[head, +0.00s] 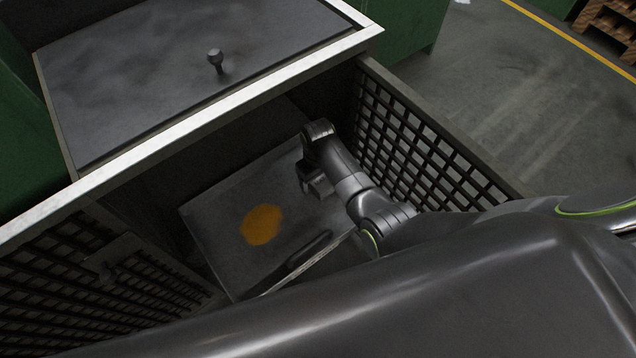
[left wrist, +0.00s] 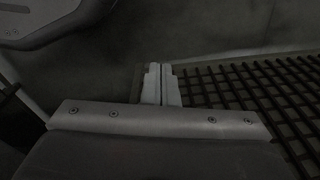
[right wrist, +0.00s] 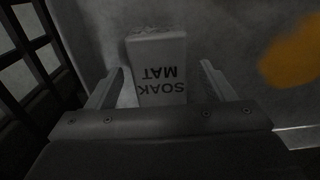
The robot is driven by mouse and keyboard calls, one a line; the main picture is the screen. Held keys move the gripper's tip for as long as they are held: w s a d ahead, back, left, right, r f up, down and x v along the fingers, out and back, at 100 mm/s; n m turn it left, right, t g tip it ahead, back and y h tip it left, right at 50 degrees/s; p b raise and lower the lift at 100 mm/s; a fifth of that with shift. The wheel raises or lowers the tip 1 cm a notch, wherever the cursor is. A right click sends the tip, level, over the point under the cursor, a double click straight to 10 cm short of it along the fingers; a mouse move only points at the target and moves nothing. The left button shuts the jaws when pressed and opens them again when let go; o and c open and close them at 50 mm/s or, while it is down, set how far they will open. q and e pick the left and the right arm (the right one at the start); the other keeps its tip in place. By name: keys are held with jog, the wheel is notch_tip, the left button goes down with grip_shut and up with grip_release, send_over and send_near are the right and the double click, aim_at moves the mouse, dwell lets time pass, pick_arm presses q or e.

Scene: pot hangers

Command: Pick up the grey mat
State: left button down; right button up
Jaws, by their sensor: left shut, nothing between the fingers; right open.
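The grey mat (right wrist: 160,68) shows in the right wrist view as a small pale grey block with "SOAK MAT" printed on it, upside down. My right gripper (right wrist: 163,76) is open, with one finger on each side of the mat; I cannot tell whether they touch it. In the head view my right gripper (head: 316,190) reaches low into the cabinet, and I cannot make out the mat there. My left gripper (left wrist: 162,70) is shut and empty in the left wrist view, near a dark grid; it does not show in the head view.
A grey panel (head: 215,215) inside the cabinet carries an orange stain (head: 262,225). Lattice side walls (head: 425,140) stand left and right. A dark top with a knob (head: 216,60) lies behind a pale metal edge (head: 200,125). Open floor (head: 520,90) shows at upper right.

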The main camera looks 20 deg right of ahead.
jog(key=shift+f, duration=0.4)
pick_arm(q)
jog(key=shift+w+d+r, duration=0.1)
jog(key=shift+r, duration=0.35)
pick_arm(e)
jog(key=c, duration=1)
jog(key=shift+c, duration=0.2)
jog(key=shift+r, duration=0.15)
